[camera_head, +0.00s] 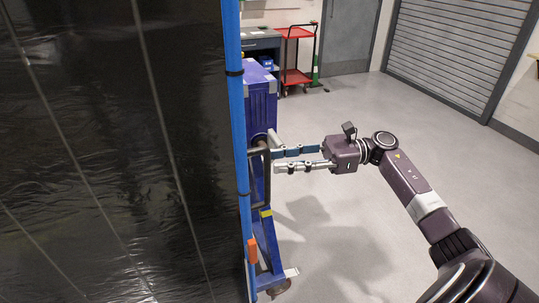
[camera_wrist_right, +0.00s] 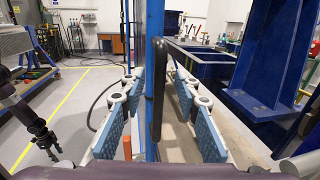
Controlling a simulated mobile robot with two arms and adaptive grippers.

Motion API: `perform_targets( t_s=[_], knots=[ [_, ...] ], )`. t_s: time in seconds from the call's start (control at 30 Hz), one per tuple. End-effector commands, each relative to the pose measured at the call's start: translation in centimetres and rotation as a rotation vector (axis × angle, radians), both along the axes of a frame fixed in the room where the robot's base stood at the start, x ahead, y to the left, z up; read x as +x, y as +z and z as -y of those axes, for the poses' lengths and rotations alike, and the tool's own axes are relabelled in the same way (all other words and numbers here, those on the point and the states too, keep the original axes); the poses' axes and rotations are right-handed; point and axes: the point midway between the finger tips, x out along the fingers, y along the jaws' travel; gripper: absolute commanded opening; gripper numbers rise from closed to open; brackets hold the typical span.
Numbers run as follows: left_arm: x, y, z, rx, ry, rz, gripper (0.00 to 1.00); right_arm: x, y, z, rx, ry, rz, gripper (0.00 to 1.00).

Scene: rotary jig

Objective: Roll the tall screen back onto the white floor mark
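The tall screen (camera_head: 110,150) fills the left of the head view, a black sheet on a blue frame. A blue post (camera_head: 237,110) edges it, with a dark handle (camera_head: 262,160) on its outer side. My right gripper (camera_head: 275,160) is open, its fingertips at the handle. In the wrist view the blue post (camera_wrist_right: 154,25) and the black handle (camera_wrist_right: 160,75) stand between the spread fingers (camera_wrist_right: 157,110), with gaps at both sides; I cannot tell if anything touches. A blue foot (camera_head: 265,245) with a caster is below.
A red trolley (camera_head: 297,60) is at the back, near a grey door and a roller shutter (camera_head: 460,45). The grey floor (camera_head: 400,120) between is clear. A yellow floor line (camera_wrist_right: 55,110) shows in the wrist view.

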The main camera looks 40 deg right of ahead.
Motion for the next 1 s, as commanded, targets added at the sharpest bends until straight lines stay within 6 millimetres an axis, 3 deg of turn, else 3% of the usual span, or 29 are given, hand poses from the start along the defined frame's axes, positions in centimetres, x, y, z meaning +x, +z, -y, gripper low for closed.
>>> perform_targets(
  t_s=[0.03, 0.2, 0.6, 0.87, 1.0],
  knots=[
    [0.0, 1.0, -0.1, 0.001, 0.0, -0.001, 0.4, 0.4, 0.5, -0.9, 0.004, 0.001, 0.001, 0.3],
    [-0.1, 1.9, -0.2, 0.002, 0.0, -0.002, 0.4, 1.3, 0.4, -2.9, 0.004, 0.0, 0.0, 0.3],
    [-0.1, 2.1, -0.2, 0.002, 0.001, -0.003, 0.4, 1.7, 0.0, -3.6, 0.003, -0.002, -0.001, 0.3],
    [-0.2, 2.1, -0.3, 0.003, 0.001, -0.002, 0.4, 1.7, 0.0, -3.6, 0.003, -0.002, -0.002, 0.01],
    [-0.2, 2.1, -0.3, 0.003, 0.002, -0.002, 0.4, 1.7, 0.0, -3.6, 0.003, -0.003, -0.002, 0.0]
  ],
)
